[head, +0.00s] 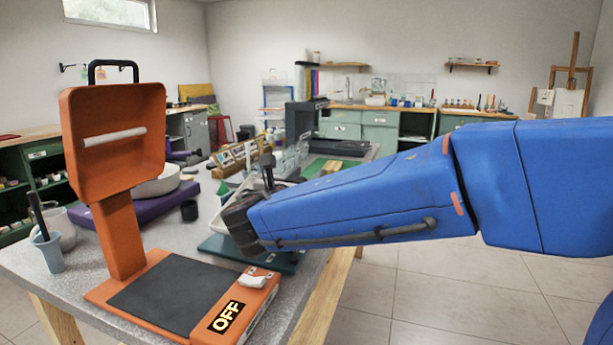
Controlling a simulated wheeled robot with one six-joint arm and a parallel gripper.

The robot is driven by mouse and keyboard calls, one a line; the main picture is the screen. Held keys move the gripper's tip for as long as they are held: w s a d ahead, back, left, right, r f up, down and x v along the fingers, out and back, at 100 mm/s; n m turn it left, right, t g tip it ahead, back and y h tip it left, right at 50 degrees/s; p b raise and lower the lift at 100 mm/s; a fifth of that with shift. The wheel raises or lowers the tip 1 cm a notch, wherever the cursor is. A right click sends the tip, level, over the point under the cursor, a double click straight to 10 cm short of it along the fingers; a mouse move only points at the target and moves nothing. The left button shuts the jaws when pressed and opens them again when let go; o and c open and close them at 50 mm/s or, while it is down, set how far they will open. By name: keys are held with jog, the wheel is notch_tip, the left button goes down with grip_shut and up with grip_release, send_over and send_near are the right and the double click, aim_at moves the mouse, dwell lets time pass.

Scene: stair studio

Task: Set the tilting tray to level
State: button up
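A pale tray (226,205), which looks like the tilting tray, shows on the table just behind the end of my arm. Its visible edge slopes, but my arm covers most of it and I cannot tell its exact tilt. A dark green base (287,262) shows below my arm and seems to belong to it. My gripper (241,223) is at the dark end of the blue arm, over or beside the tray. Its fingers are hidden, so I cannot tell whether they touch the tray or are open.
An orange heat-press-like device (122,232) with a raised head and an "OFF" label stands at the front left. A blue cup (47,250) with tools stands left of it. A purple wheel device (140,207) is behind. Open floor (430,300) lies to the right.

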jog(key=shift+w, duration=0.15)
grip_shut()
jog(key=shift+w+d+f+g+y, duration=0.2)
jog(key=shift+w+d+g+y, duration=0.1)
jog(key=shift+w+g, duration=0.4)
jog(key=shift+w+d+f+g+y, duration=0.25)
jog(key=shift+w+g, duration=0.2)
jog(key=shift+g, duration=0.35)
jog(key=shift+a, duration=0.1)
grip_release()
jog(key=shift+s+r, duration=0.1)
jog(key=v, duration=1.7)
